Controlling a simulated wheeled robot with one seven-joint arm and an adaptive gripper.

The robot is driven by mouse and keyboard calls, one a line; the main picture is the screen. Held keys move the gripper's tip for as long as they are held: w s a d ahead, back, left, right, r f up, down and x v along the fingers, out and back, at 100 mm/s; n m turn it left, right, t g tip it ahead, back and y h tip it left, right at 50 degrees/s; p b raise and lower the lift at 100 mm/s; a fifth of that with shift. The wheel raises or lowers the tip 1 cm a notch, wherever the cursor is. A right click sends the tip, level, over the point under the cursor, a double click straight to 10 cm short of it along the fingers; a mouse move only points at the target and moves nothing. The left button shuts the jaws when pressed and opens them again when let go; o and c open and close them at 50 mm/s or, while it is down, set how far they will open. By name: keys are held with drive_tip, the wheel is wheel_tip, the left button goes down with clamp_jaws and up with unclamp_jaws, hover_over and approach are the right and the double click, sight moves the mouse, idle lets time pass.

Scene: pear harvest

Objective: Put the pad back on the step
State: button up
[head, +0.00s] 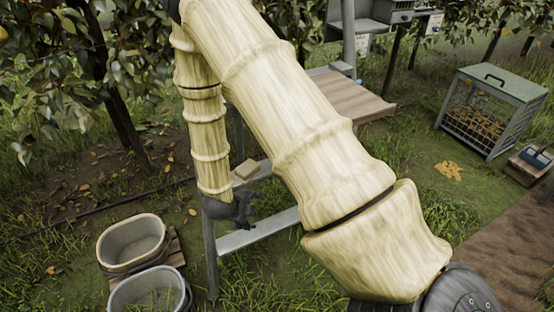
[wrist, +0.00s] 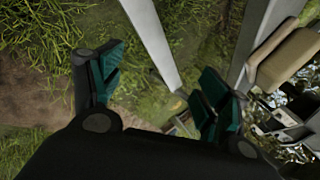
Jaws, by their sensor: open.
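A small tan pad (head: 247,169) lies on the upper grey step (head: 264,166) of a metal ladder stand in the head view. In the wrist view, a beige block (wrist: 288,58) at the right edge looks like this pad, beside a pale metal part. My gripper (head: 247,208) is just below and in front of the pad, above the lower step (head: 252,238). In the wrist view my gripper (wrist: 160,85) is open, with its teal-lined fingers apart and nothing held between them. My arm hides part of the stand, and I cannot tell how squarely the pad sits.
Two grey tubs (head: 133,243) stand at the lower left. A ladder leg (head: 211,255) stands close beside my gripper. A brown platform (head: 352,98) lies behind my arm. A slatted crate (head: 490,110) stands at the right. Grass surrounds the stand.

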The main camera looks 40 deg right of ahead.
drive_tip(key=s+a+f+n+g+y, duration=0.1)
drive_tip(key=s+a+f+n, duration=0.3)
drive_tip(key=s+n, duration=0.5)
drive_tip(key=s+a+f+n+y, duration=0.3)
drive_tip(key=s+a+f+n, duration=0.1)
drive_tip(key=s+n, duration=0.5)
drive_tip(key=s+a+f+n+g+y, duration=0.1)
drive_tip(key=s+a+f+n, duration=0.3)
drive_tip(key=s+n, duration=0.6)
drive_tip(key=shift+a+f+n+g+y, duration=0.35)
drive_tip(key=shift+f+n+y, duration=0.15)
drive_tip(key=shift+f+y, duration=0.3)
